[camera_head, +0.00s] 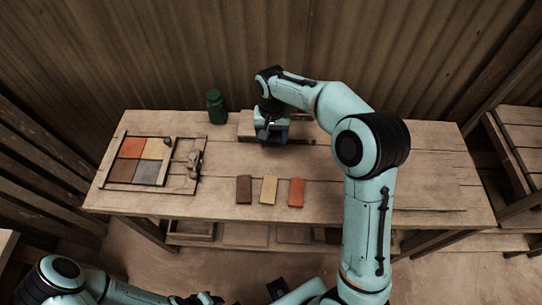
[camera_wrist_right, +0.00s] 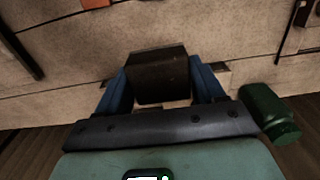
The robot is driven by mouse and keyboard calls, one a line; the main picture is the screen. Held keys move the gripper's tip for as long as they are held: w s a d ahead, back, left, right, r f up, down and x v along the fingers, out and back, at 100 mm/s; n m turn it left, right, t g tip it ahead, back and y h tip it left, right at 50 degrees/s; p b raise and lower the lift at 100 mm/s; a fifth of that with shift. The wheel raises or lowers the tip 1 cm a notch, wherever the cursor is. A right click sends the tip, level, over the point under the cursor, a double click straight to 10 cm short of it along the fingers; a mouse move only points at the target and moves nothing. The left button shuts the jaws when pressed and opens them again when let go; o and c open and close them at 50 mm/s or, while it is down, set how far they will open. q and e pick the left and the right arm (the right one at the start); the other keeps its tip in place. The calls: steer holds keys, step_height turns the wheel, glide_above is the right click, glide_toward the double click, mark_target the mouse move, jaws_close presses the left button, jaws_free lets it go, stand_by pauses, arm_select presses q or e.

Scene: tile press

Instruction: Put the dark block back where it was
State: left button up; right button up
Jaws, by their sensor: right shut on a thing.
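My right gripper (camera_head: 271,132) is over the back middle of the wooden table, at a pale wooden board. In the right wrist view its two blue fingers (camera_wrist_right: 160,88) are closed on the sides of the dark block (camera_wrist_right: 157,72). The block is dark brown and box-shaped. In the head view the gripper mostly hides it, and I cannot tell whether it touches the wood below. My left gripper (camera_head: 198,299) is low at the bottom edge of the head view, in front of the table, and its fingers are too small and cut off to read.
A green bottle (camera_head: 216,107) stands left of the right gripper. A framed panel (camera_head: 108,161) with coloured tiles lies at the table's left. Brown (camera_head: 244,189), tan (camera_head: 268,189) and orange (camera_head: 296,192) tiles lie near the front edge. The table's right side (camera_head: 437,180) is clear.

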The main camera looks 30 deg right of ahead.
mark_target(271, 160)
step_height(271, 160, down, 11)
steer(key=shift+w+r, duration=0.15)
stand_by(0.4)
steer(key=shift+f+b, duration=0.2)
steer(key=shift+b, duration=0.15)
steer(key=o, duration=0.9)
step_height(271, 160, up, 12)
steer(key=shift+r+p, duration=0.2)
steer(key=shift+p, duration=0.35)
